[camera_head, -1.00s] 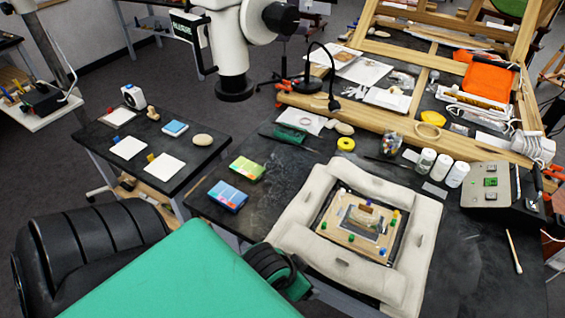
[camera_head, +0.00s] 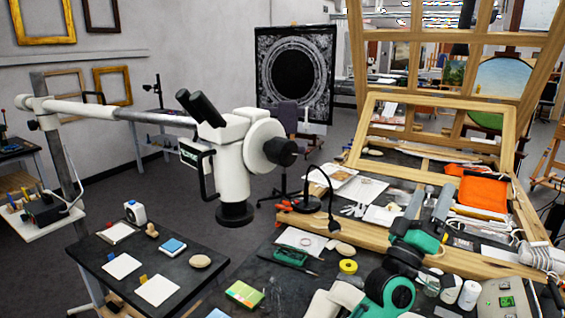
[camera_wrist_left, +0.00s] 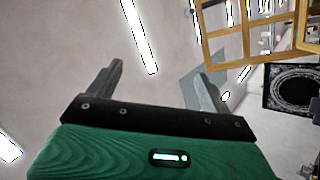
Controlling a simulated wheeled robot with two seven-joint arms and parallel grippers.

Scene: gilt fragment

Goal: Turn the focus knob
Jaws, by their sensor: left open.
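The microscope (camera_head: 228,160) is white, with black eyepieces, and hangs from a horizontal boom over the tables in the head view. A black knob (camera_head: 281,152), which looks like the focus knob, sticks out from the white round housing on its right side. My left gripper (camera_head: 432,192) is to the right of the knob and well apart from it, pointing up over the wooden frame. Its fingers are spread and empty. The wrist view also shows the open left gripper (camera_wrist_left: 156,68), with wall and ceiling beyond and no knob. My right gripper is not in view.
A thin black gooseneck lamp (camera_head: 333,222) stands between the microscope and my left gripper. A tall wooden easel frame (camera_head: 455,110) rises behind the gripper. The side table (camera_head: 150,262) holds white cards and small items. The space around the knob looks free.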

